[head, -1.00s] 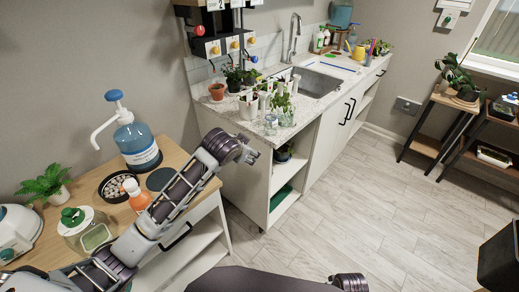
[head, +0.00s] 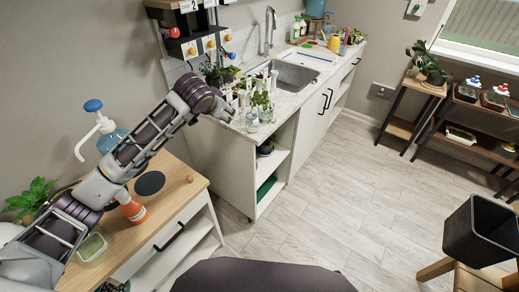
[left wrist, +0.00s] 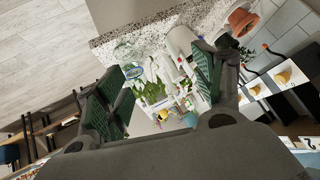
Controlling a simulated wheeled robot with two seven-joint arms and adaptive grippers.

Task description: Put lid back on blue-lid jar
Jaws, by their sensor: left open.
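A small clear glass jar (head: 252,122) with a bluish rim stands near the front edge of the speckled counter. It also shows in the left wrist view as a jar with a blue ring (left wrist: 133,72). I cannot tell whether that ring is a lid, and no separate blue lid is clear to me. My left gripper (head: 228,112) is at the counter's left end, just left of the jar in the head view. In the left wrist view its green-padded fingers (left wrist: 160,86) are apart, with nothing between them. My right gripper is out of view.
Several plants and glass vessels (head: 266,112) crowd the counter near the jar. The sink (head: 295,76) lies behind. A pump bottle (head: 112,140) and an orange-capped bottle (head: 132,208) stand on the wooden cabinet. A dark bin (head: 482,232) is at right; the floor between is clear.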

